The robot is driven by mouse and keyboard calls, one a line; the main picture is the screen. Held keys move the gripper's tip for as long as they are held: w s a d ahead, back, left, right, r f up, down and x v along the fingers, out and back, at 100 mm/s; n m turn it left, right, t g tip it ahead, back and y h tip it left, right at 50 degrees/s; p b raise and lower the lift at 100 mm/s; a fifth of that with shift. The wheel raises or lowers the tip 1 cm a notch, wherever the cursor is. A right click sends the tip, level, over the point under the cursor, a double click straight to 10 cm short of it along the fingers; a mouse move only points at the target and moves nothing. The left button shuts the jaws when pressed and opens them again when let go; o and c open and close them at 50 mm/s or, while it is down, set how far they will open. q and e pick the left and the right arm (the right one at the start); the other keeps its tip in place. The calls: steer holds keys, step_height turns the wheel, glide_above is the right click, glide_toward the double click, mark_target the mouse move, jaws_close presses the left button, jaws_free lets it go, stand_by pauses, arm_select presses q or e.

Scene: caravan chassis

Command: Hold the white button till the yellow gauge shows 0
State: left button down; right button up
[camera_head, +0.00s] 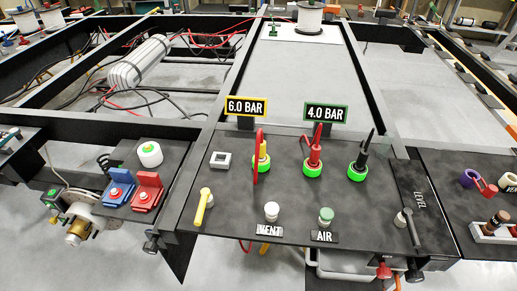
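The white button (271,208) stands on the dark panel behind a label reading VENT (269,230). It is a round white cap on a short stem. Nothing touches it. The yellow gauge (246,106) is a yellow-edged sign at the back left of the panel and reads 6.0 BAR. A green-edged gauge (325,113) to its right reads 4.0 BAR. A green-capped button (326,214) stands behind the AIR label (324,237), to the right of the white button. Neither of my grippers shows in the head view.
Red, yellow and black fittings rise from green rings (357,172) behind the buttons. A yellow lever (202,206) stands left of the white button, and a grey lever (409,226) by LEVEL stands right. Blue and red blocks (147,190) sit farther left. The panel around the white button is clear.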

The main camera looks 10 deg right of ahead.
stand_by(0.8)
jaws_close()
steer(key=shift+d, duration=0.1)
